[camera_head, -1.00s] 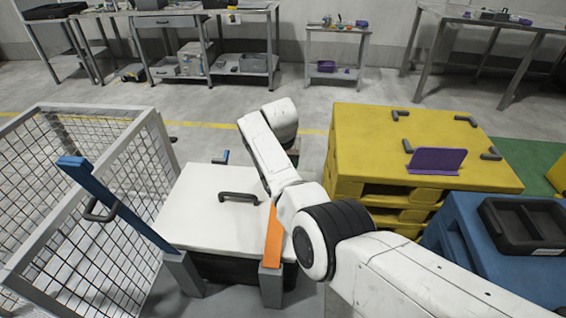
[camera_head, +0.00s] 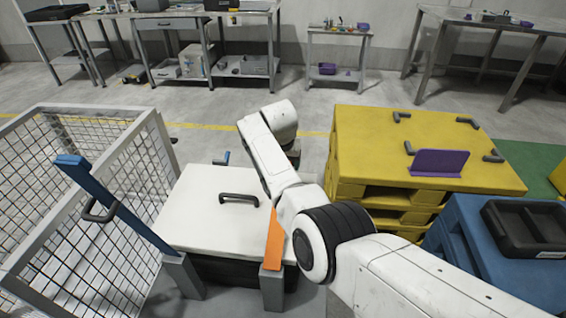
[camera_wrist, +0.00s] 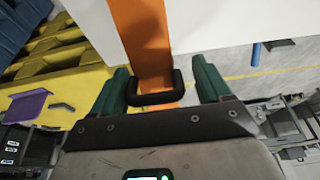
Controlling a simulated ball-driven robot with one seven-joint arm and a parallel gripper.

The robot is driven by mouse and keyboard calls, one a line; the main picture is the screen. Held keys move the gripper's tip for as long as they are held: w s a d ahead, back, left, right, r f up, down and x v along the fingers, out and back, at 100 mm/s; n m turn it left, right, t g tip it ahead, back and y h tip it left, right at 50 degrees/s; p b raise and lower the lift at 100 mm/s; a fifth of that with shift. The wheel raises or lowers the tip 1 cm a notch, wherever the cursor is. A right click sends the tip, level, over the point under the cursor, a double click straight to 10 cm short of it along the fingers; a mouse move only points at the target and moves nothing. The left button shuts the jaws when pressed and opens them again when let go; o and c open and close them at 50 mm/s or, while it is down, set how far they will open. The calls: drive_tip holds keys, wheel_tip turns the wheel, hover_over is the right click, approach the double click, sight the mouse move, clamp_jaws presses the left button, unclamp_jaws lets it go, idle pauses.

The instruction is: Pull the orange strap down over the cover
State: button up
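The orange strap (camera_head: 273,243) shows beside my arm at the right front edge of the white cover (camera_head: 205,225); my arm hides its upper part. In the wrist view the orange strap (camera_wrist: 143,30) runs down the middle to a black handle (camera_wrist: 155,98) at its end. My gripper (camera_wrist: 162,72) has its two green fingers spread on either side of that handle. The left finger looks very near the handle and a small gap shows on the right; contact is unclear. In the head view the fingers are hidden behind my arm.
A blue strap (camera_head: 125,210) with a black handle leans up at the cover's left, beside a wire mesh cage (camera_head: 85,240). Yellow pallets (camera_head: 420,150) with a purple plate stand right, blue pallets (camera_head: 490,250) with a black tray nearer. Open floor lies behind the cover.

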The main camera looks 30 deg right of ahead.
drive_tip(key=shift+s+d, duration=0.1)
drive_tip(key=shift+r, duration=0.1)
drive_tip(key=p+v, duration=0.1)
drive_tip(key=v, duration=0.9)
drive_tip(key=shift+r, duration=0.2)
idle(0.3)
